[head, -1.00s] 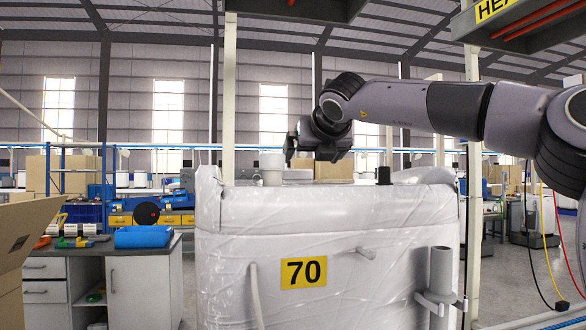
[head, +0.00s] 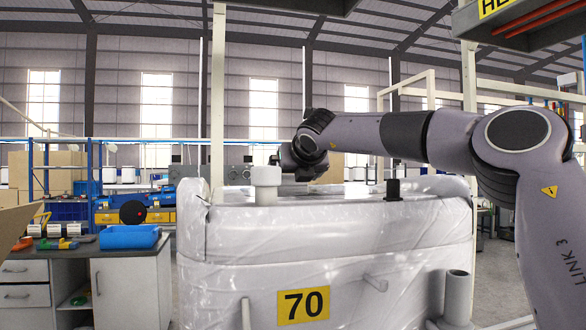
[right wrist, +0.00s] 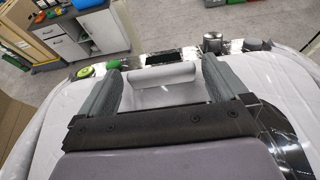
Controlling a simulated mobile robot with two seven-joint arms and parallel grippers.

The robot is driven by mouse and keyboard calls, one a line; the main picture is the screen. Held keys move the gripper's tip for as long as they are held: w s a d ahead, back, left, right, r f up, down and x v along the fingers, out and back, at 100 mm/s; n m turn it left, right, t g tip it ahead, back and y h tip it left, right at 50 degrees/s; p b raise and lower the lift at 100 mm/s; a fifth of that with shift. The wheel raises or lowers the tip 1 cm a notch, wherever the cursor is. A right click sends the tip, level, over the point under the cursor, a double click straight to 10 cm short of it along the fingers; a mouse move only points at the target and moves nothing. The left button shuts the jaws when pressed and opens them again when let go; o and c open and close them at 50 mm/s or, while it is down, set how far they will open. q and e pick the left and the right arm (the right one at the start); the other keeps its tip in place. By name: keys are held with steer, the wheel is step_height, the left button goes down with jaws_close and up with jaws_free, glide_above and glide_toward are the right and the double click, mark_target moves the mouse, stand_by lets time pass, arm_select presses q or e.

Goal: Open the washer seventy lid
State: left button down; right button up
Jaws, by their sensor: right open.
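The washer seventy (head: 235,240) is a pale machine wrapped in clear plastic, with a yellow "70" sign (head: 303,306) on its front. A white capped post (head: 266,185) stands on its top near the left. My right gripper (head: 284,165) is low over the machine's top, just behind and right of this post, partly hidden. In the right wrist view the right gripper (right wrist: 160,78) is open, its two grey fingers on either side of a white bar (right wrist: 161,74), apart from it. I cannot tell the lid's edge from the top. My left gripper is not in view.
A black fitting (head: 392,189) stands on the top at right. Green and metal fittings (right wrist: 212,43) line the top's edge in the right wrist view. A workbench (head: 100,265) with a blue tray (head: 130,237) is at left. A dark overhead frame (head: 530,30) hangs upper right.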

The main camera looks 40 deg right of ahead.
steer(key=shift+w+d+f, duration=0.15)
steer(key=shift+w, duration=0.15)
steer(key=c, duration=1.3)
